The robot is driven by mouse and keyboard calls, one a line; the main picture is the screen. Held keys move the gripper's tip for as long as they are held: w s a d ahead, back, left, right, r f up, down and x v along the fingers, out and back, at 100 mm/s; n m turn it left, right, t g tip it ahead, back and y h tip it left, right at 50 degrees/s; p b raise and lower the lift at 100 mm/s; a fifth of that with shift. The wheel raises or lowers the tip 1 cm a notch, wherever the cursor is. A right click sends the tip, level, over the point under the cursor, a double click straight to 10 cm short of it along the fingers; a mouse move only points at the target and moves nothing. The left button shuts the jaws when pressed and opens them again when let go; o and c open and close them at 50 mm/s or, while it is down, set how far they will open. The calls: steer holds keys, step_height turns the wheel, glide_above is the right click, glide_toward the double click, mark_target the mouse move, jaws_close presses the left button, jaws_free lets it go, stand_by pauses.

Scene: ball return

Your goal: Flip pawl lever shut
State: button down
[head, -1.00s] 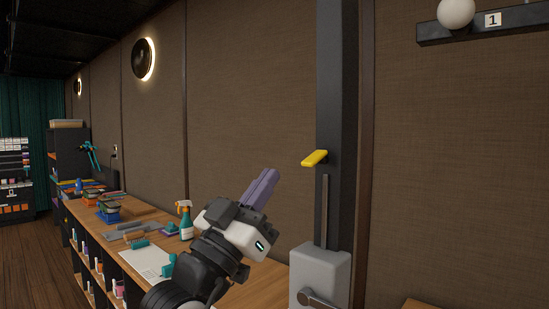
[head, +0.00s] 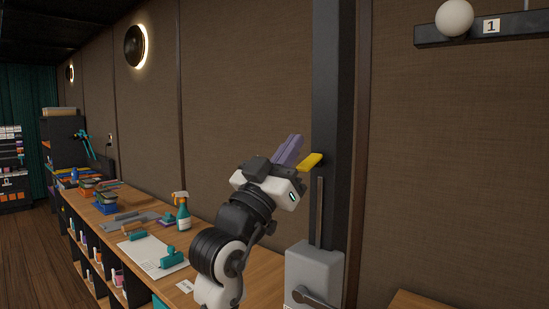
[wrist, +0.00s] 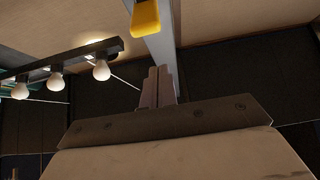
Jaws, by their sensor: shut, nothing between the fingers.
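The pawl lever is a yellow tab (head: 310,162) on the dark vertical post (head: 332,100), above a narrow slot. It sticks out to the left of the post and tilts a little. In the wrist view the yellow lever (wrist: 145,17) shows at the top, ahead of the fingertips. My gripper (head: 290,148) is shut, with its purple fingers together and empty. In the head view the fingers are just left of the lever. In the wrist view the shut fingers (wrist: 158,84) show below the lever with a visible gap. I cannot tell the exact depth between them.
A grey box with a crank handle (head: 314,275) sits low on the post. A ledge with a white ball (head: 454,18) and a "1" label is at upper right. A wooden bench (head: 255,270) with a spray bottle (head: 183,212) and tools runs along the wall at left.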

mark_target(310, 162)
steer(key=shift+w+d+f, duration=0.15)
steer(key=shift+w+f, duration=0.05)
steer(key=shift+f, duration=0.4)
steer(key=shift+w+d+f, duration=0.2)
steer(key=shift+w+f, duration=0.05)
steer(key=shift+f, duration=0.35)
steer(key=shift+w+d+f, duration=0.15)
steer(key=shift+w+f, duration=0.05)
steer(key=shift+f, duration=0.4)
steer(key=shift+f, duration=0.1)
